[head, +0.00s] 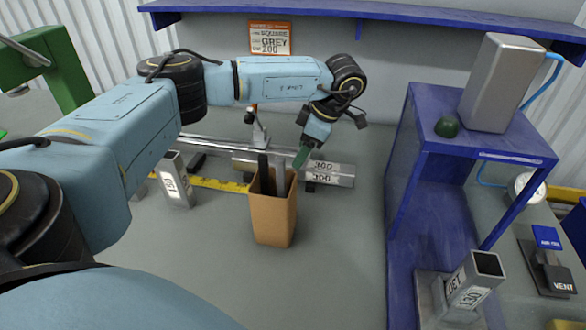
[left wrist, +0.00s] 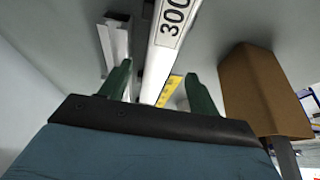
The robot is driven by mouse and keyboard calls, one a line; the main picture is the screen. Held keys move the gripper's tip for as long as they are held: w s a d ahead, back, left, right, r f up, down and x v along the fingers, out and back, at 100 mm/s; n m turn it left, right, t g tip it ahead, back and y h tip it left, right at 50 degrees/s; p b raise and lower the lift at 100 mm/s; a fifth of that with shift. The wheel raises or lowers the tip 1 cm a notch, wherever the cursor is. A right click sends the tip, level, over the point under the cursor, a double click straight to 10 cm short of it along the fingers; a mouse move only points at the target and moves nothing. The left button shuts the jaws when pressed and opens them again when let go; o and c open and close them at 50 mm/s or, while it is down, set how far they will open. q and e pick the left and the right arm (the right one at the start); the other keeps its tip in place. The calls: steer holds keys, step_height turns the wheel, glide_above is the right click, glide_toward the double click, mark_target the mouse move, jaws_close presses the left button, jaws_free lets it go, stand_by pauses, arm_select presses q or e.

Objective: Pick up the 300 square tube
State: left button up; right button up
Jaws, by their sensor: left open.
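Two grey tubes lie along the back of the table, both labelled 300: a rear one (head: 341,169) and a front one (head: 343,181). In the left wrist view one pale tube labelled 300 (left wrist: 172,22) runs between my finger lines. I cannot tell for sure whether its section is square. My left gripper (head: 302,157) is open above the tubes' labelled end, pointing down; its green fingers (left wrist: 160,92) stand either side of the tube in the left wrist view. Contact is not visible. My right gripper is not in view.
A brown bin (head: 274,222) holding upright pieces stands just in front of the tubes. A yellow rule (head: 215,184) and an upright labelled tube (head: 176,187) are to the left. A blue stand (head: 400,200) rises on the right. A sign (head: 270,38) reads square, grey, 200.

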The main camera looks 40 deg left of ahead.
arm_select(q)
steer(key=x, duration=0.5)
steer(key=shift+s+a+f, duration=0.15)
steer(key=shift+a+f, duration=0.05)
steer(key=shift+a, duration=0.1)
steer(key=c, duration=1.3)
steer(key=shift+r, duration=0.1)
